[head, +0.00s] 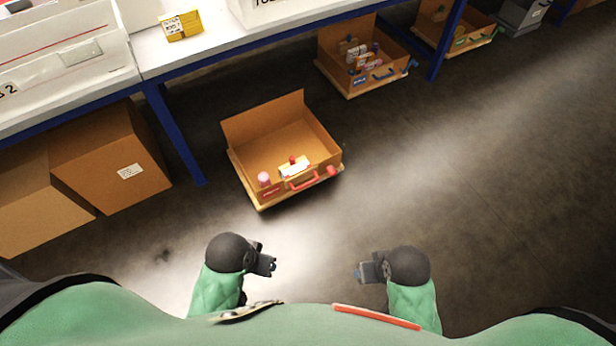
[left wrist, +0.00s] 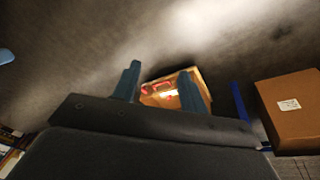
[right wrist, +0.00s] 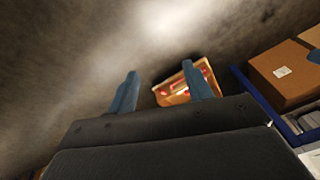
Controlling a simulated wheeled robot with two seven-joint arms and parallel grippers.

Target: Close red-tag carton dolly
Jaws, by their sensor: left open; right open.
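The red-tag carton dolly (head: 284,140) stands on the floor in front of the bench, with a red tag and a red handle (head: 303,181) on its near side. Its carton is open at the top, with the back flap standing up. A few small items, pink, red and white, lie inside near the front wall. The carton also shows in the left wrist view (left wrist: 153,99) and the right wrist view (right wrist: 172,99). My left gripper (head: 272,265) and my right gripper (head: 360,273) are both open and empty, on the near side of the dolly and apart from it.
A blue-tag carton dolly (head: 350,83) and a green-tag one (head: 440,50) stand under the bench (head: 300,32). Large closed brown boxes (head: 118,165) sit under the bench at left. A blue bench leg (head: 174,135) stands left of the red-tag dolly. The floor at right is clear.

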